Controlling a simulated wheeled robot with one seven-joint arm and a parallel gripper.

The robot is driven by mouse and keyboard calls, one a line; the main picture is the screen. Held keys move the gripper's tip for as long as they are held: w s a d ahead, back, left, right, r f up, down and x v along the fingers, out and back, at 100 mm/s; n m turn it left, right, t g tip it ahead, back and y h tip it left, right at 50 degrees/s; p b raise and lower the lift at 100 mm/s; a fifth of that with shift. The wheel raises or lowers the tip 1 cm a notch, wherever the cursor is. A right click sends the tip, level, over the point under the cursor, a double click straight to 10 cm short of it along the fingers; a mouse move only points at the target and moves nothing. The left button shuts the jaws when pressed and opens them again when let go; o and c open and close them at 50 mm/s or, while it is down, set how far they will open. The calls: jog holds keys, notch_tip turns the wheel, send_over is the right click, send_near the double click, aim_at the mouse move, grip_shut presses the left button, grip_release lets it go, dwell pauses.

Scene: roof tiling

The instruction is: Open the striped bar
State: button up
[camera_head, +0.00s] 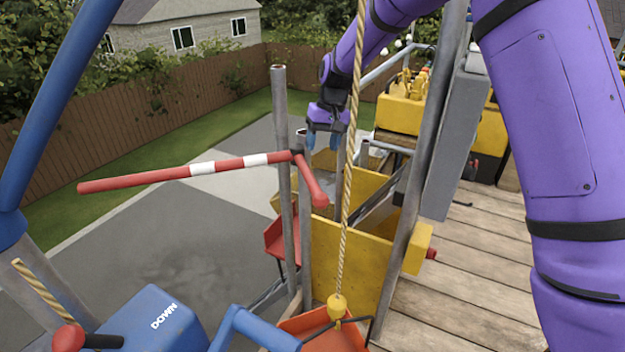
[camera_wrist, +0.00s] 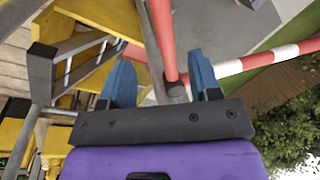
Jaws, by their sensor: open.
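The striped bar (camera_head: 140,179) is red with white bands. In the head view its long arm reaches left from a grey post, nearly level, and a short red arm (camera_head: 312,182) bends down to the right from the same pivot. In the wrist view the striped part (camera_wrist: 229,68) runs off to the right, and the short red arm (camera_wrist: 163,36) shows in the gap between my blue fingertips. My gripper (camera_head: 323,143) is open, pointing down, just right of and above the pivot. It also shows in the wrist view (camera_wrist: 159,60). I cannot tell whether a finger touches the bar.
A rope (camera_head: 348,170) hangs in front of my gripper, down to a yellow weight above an orange bin. Grey posts and yellow panels (camera_head: 350,270) stand around the bar. A wooden deck (camera_head: 470,285) lies to the right. Open air over paving is on the left.

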aim_at(313, 178)
jog(key=a+f, duration=0.1)
jog(key=f, duration=0.6)
jog(key=a+f, duration=0.1)
jog(key=f, duration=0.3)
jog(key=shift+a+f, duration=0.25)
jog(key=shift+a, duration=0.05)
grip_shut()
jog(key=a+m, duration=0.1)
jog(key=a, duration=0.1)
jog(key=a+m, duration=0.2)
jog(key=shift+s+a+t, duration=0.15)
jog(key=shift+s+t, duration=0.05)
jog(key=shift+t, duration=0.1)
grip_release()
jog(key=shift+r, duration=0.15)
